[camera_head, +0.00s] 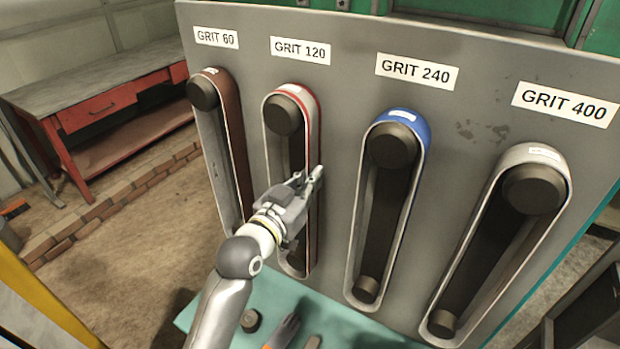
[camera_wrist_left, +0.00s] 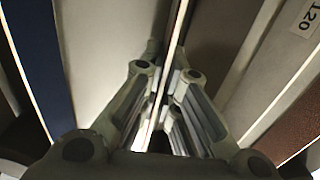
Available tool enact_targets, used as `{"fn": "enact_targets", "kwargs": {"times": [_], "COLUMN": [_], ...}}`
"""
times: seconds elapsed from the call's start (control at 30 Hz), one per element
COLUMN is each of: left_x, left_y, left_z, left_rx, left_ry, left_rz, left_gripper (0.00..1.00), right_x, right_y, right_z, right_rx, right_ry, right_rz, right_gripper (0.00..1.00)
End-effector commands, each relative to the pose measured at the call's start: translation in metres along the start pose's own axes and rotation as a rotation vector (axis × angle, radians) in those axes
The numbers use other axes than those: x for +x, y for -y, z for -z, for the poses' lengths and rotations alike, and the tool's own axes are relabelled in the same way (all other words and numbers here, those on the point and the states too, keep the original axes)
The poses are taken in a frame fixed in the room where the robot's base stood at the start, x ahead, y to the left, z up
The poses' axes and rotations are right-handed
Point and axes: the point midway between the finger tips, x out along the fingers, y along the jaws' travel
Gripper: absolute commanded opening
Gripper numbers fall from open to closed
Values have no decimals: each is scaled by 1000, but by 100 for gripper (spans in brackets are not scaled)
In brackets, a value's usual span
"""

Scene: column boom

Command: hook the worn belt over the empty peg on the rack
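A grey rack panel (camera_head: 345,100) carries belts looped around dark upper and lower pegs. The red belt (camera_head: 312,110) hangs under the GRIT 120 label, around its upper peg (camera_head: 282,115) and down to a lower one. My left gripper (camera_head: 314,180) is at the right-hand run of this belt, about halfway down. In the left wrist view, the belt's thin edge (camera_wrist_left: 180,30) runs between the close-set fingers (camera_wrist_left: 172,85), which look shut on it. No empty peg shows, and I cannot tell which belt is worn. My right gripper is not in view.
Beside it hang a brown belt (camera_head: 229,120) at GRIT 60, a blue belt (camera_head: 421,130) at GRIT 240 and a grey belt (camera_head: 535,153) at GRIT 400. A teal surface (camera_head: 350,328) below holds small tools. A red workbench (camera_head: 95,103) stands back left.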

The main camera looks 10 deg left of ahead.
Motion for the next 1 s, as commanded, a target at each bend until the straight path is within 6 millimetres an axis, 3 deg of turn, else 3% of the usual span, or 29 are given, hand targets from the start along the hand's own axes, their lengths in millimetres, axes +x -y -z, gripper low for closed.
{"fn": "enact_targets", "kwargs": {"times": [0.3, 0.5, 0.73, 0.87, 1.0], "left_x": [0, 0, 0, 0, 0], "left_y": [0, 0, 0, 0, 0], "left_z": [-1, -1, -2, -2, -2], "left_rx": [0, 0, 0, 0, 0], "left_ry": [-1, -1, 0, 2, 1], "left_rz": [0, 0, 0, 0, 0], "left_gripper": [0, 29, 30, 45, 45], "right_x": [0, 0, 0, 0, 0], "right_y": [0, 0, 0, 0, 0], "right_z": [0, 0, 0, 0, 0], "right_rx": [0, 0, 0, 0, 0], "right_ry": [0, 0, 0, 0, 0], "right_rz": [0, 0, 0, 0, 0], "right_gripper": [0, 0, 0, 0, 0]}}
